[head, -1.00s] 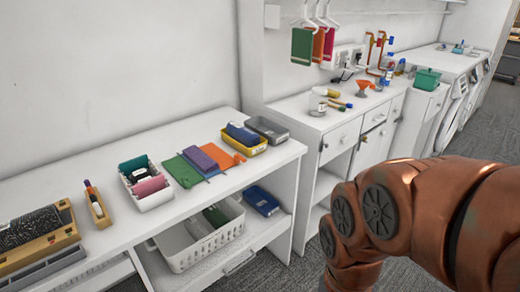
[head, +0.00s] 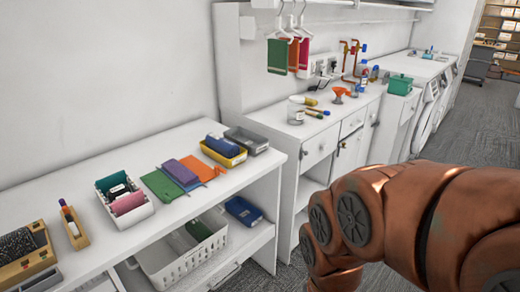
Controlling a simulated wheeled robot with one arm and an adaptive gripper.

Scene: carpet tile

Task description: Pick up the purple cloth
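A purple cloth (head: 181,171), folded, lies on the white counter at the left. It sits between a green cloth (head: 161,186) and an orange cloth (head: 207,171), and seems to lie partly on a blue cloth beneath it. My copper-coloured arm fills the lower right of the head view. My gripper is outside the view, so its state does not show.
On the counter (head: 215,201) are a white bin (head: 141,213) with cloths, a yellow tray (head: 224,157), a grey tray (head: 247,141) and wooden holders. A white basket (head: 172,268) stands on the shelf below. Carpet floor (head: 479,122) is clear at the right.

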